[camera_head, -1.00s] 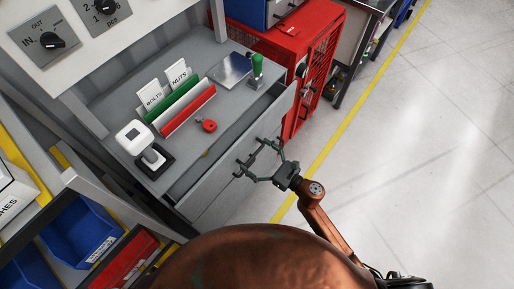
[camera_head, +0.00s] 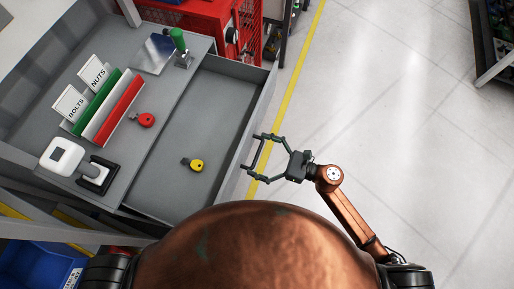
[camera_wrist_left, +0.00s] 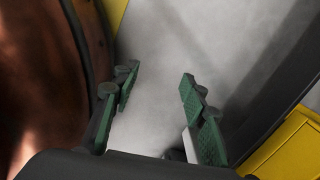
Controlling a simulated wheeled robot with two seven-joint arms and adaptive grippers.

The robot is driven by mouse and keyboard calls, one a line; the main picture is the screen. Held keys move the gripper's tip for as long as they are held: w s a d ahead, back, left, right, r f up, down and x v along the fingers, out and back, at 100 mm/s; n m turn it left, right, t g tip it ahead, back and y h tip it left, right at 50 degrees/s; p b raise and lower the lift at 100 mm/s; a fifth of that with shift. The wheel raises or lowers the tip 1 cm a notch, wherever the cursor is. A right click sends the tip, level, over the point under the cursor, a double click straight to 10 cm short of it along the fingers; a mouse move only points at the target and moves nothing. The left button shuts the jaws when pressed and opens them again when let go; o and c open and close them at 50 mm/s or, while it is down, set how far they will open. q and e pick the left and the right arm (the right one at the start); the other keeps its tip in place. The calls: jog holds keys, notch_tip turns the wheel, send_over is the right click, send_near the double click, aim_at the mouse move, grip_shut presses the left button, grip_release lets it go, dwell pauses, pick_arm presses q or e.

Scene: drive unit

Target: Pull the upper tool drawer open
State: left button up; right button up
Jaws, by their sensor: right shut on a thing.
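The upper tool drawer (camera_head: 215,105) is grey and stands well open in the head view, its inside showing beside the worktop. A yellow item (camera_head: 194,164) lies on its floor. My right gripper (camera_head: 257,157) is at the drawer's front, shut on the dark bar handle (camera_head: 259,151). My left gripper (camera_wrist_left: 160,72) shows in the left wrist view with its green-padded fingers apart and nothing between them. It is not visible in the head view.
The worktop holds a red item (camera_head: 144,120), a BOLTS and NUTS holder (camera_head: 118,108), a green-handled tool (camera_head: 179,42) and a white device (camera_head: 62,156). A red cabinet (camera_head: 200,14) stands behind. The floor (camera_head: 390,120) at right is clear.

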jog(key=shift+w+d+r, duration=0.15)
jog(key=shift+w+d, duration=0.05)
jog(key=shift+d, duration=0.15)
pick_arm(q)
jog(key=shift+w+d+r, duration=0.1)
jog(key=shift+w, duration=0.65)
pick_arm(e)
jog(key=o, duration=1.3)
jog(key=shift+s, duration=0.1)
pick_arm(q)
jog(key=shift+s, duration=0.25)
pick_arm(e)
jog(key=v, duration=1.2)
jog(key=shift+s, duration=0.1)
